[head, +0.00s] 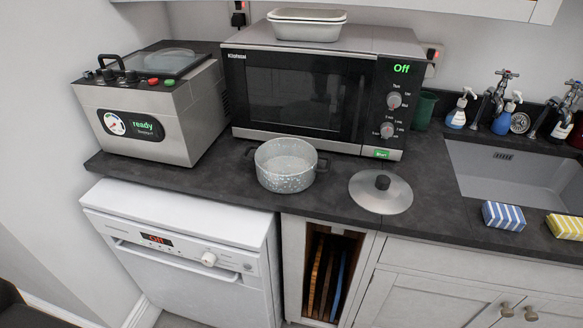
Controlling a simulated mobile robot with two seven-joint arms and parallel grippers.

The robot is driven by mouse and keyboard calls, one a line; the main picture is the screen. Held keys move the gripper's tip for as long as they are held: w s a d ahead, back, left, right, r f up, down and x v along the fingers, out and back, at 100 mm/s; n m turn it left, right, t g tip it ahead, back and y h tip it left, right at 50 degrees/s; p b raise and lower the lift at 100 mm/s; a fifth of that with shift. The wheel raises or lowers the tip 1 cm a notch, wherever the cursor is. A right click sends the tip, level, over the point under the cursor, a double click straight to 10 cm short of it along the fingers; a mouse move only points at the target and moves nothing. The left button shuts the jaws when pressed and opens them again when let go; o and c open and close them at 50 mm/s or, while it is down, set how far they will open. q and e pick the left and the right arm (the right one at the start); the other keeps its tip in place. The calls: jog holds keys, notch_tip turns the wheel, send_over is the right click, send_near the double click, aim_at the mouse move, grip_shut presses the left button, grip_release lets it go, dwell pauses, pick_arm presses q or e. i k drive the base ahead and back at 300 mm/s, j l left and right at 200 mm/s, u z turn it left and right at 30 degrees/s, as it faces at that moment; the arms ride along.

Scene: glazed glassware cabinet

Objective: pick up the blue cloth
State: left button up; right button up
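The blue cloth (503,216) is a blue-and-white striped, folded block. It lies on the dark countertop (432,215) at the right, just in front of the sink's left front corner. A similar yellow-and-white striped cloth (565,227) lies to its right, with a gap between them. Neither of my grippers shows in the head view.
A metal lid (381,192) lies to the left of the blue cloth, and a speckled pot (286,166) stands further left. The sink (510,172) is behind the cloth, with spray bottles and taps at the back. A microwave (310,90) stands behind the pot.

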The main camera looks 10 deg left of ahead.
aim_at(500, 216)
jog(key=l+u, duration=0.1)
jog(key=u, duration=0.4)
jog(key=l+u, duration=0.35)
jog(key=k+l+u, duration=0.15)
jog(key=l+u, duration=0.25)
jog(key=k+l+u, duration=0.15)
jog(key=l, duration=0.25)
jog(key=k+l+u, duration=0.15)
jog(key=l, duration=0.25)
jog(key=k+l, duration=0.3)
jog(key=l, duration=0.2)
jog(key=k+l+u, duration=0.1)
jog(key=k+l, duration=0.2)
jog(key=l, duration=0.2)
jog(key=k+l, duration=0.3)
jog(key=l, duration=0.15)
jog(key=k+l, duration=0.3)
jog(key=l, duration=0.15)
jog(key=l+u, duration=0.05)
